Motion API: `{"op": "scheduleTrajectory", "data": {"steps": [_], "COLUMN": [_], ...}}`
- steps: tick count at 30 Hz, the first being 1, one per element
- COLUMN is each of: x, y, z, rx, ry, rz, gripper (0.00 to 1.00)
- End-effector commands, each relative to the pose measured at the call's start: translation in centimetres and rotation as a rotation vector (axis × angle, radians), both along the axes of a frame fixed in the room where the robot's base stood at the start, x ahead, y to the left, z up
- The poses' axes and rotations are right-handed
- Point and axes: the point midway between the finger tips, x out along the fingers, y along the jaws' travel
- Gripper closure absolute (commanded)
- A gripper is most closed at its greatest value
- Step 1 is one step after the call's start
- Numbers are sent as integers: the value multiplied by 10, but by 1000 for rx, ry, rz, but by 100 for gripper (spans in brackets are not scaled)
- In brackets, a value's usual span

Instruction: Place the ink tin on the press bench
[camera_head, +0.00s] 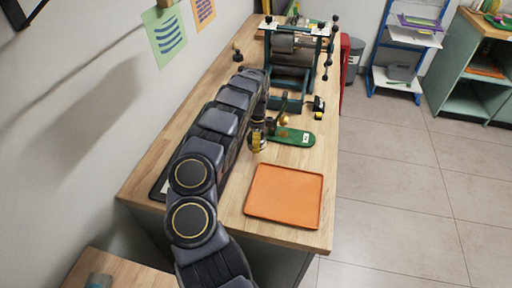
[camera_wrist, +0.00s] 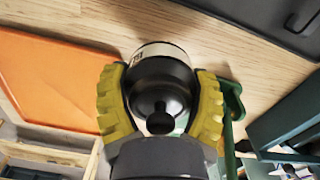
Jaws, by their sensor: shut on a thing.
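My gripper (camera_wrist: 160,105) has its yellow ribbed fingers shut on a dark, round, knobbed tin with a cream lettered band, which looks like the ink tin (camera_wrist: 160,75). In the head view my gripper (camera_head: 258,140) is low over the wooden press bench (camera_head: 228,212), left of a green piece. The tin is mostly hidden there by the arm and fingers. In the wrist view the bench top (camera_wrist: 215,42) shows behind the tin. I cannot tell whether the tin touches it.
An orange tray (camera_head: 285,195) lies at the near end of the bench. A green flat piece with a label (camera_head: 293,137) lies just right of my gripper. A small black and yellow object (camera_head: 318,105) is beyond it. The roller press (camera_head: 292,60) stands at the far end.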

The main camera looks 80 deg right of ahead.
Motion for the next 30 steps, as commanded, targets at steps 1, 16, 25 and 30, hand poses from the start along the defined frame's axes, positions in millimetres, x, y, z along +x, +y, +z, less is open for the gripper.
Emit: {"op": "scheduleTrajectory", "data": {"steps": [1, 16, 25, 30], "x": [0, 3, 3, 2], "y": [-2, -5, -5, -5], "z": [-3, -37, -40, -41], "rx": [-1, -1, 0, 0], "ry": [0, -3, -3, -2], "rz": [0, 3, 3, 3], "gripper": [70, 70, 4, 4]}}
